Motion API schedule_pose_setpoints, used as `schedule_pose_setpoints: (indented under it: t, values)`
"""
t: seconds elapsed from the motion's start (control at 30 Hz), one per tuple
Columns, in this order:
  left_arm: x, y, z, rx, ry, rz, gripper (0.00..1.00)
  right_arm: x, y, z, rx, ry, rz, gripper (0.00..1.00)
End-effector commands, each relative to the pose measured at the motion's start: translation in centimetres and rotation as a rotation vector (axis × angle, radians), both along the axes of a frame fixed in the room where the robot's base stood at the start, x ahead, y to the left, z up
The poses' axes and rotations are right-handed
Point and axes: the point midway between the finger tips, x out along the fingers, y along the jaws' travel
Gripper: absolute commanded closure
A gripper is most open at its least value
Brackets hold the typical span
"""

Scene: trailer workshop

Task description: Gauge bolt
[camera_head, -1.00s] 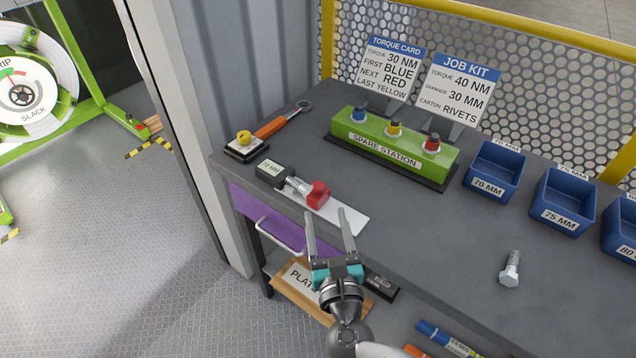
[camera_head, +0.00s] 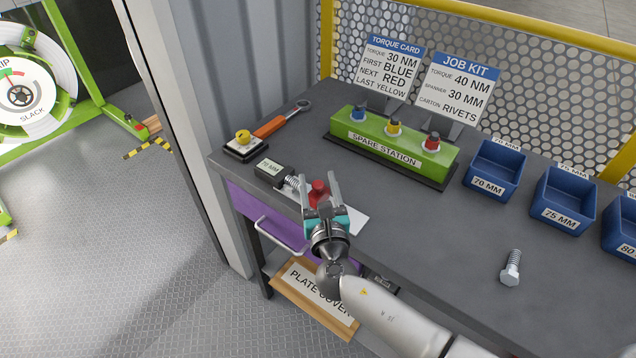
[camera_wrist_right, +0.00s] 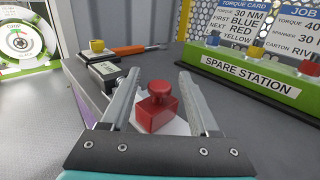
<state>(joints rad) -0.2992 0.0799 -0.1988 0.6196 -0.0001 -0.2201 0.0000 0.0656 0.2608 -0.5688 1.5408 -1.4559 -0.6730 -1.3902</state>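The gauge has a black block (camera_head: 271,172) labelled 70 MM, a white plate (camera_head: 357,222) and a red sliding block (camera_head: 318,193). A threaded bolt (camera_head: 293,183) lies between the black block and the red block; my right gripper hides part of it. My right gripper (camera_head: 320,184) is open, its fingers on either side of the red block. In the right wrist view the red block (camera_wrist_right: 158,108) stands between the spread fingers, with gaps visible. Another bolt (camera_head: 511,268) lies on the bench at right. My left gripper is not in view.
Blue bins marked 70 MM (camera_head: 489,186) and 75 MM (camera_head: 560,217) stand at right, with another partly cut off. A green spare station (camera_head: 385,151) is behind the gauge. A wrench (camera_head: 283,120) and yellow button (camera_head: 243,136) are at left. The bench's middle is clear.

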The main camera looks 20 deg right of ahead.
Motion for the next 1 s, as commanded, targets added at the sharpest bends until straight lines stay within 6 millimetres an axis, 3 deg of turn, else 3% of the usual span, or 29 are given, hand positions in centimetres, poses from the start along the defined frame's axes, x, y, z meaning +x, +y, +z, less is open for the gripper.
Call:
schedule_pose_setpoints:
  t: [0.07, 0.53, 1.0]
  values:
    - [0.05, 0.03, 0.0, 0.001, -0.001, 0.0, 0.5, -0.03, 0.01, -0.01, 0.0, 0.0, 0.0, 0.48]
    - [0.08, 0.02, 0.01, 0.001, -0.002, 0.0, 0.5, -0.05, 0.02, -0.02, 0.0, 0.0, 0.0, 1.0]
    - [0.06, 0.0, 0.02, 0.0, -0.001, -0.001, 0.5, -0.06, 0.02, -0.03, -0.001, 0.0, 0.0, 1.0]
